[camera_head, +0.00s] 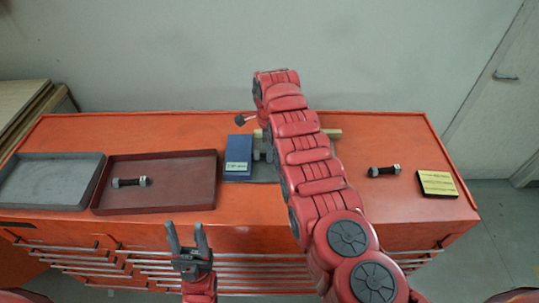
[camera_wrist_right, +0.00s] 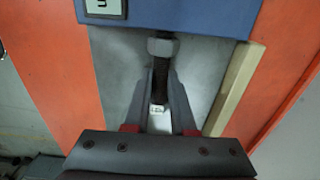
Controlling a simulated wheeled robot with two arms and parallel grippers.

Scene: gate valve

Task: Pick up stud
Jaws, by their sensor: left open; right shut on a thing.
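A dark stud (camera_wrist_right: 160,80) with a grey nut lies between the fingers of my right gripper (camera_wrist_right: 161,72) in the right wrist view. The fingers are shut on its shaft, and its nut is close to the edge of a blue block (camera_wrist_right: 200,15). In the head view my right arm hides most of this stud and the gripper. A second stud (camera_head: 129,182) lies in the brown-red tray (camera_head: 180,206). A third stud (camera_head: 384,171) lies on the orange top at right. My left gripper (camera_head: 187,230) is open and empty in front of the cabinet's front edge.
The blue block (camera_head: 238,152) stands on a grey plate (camera_head: 240,178), with a pale wooden bar (camera_head: 333,133) behind. A grey tray (camera_head: 50,178) is at far left. A yellow-labelled black box (camera_head: 437,184) is at right. The orange cabinet top (camera_head: 410,140) is otherwise mostly clear.

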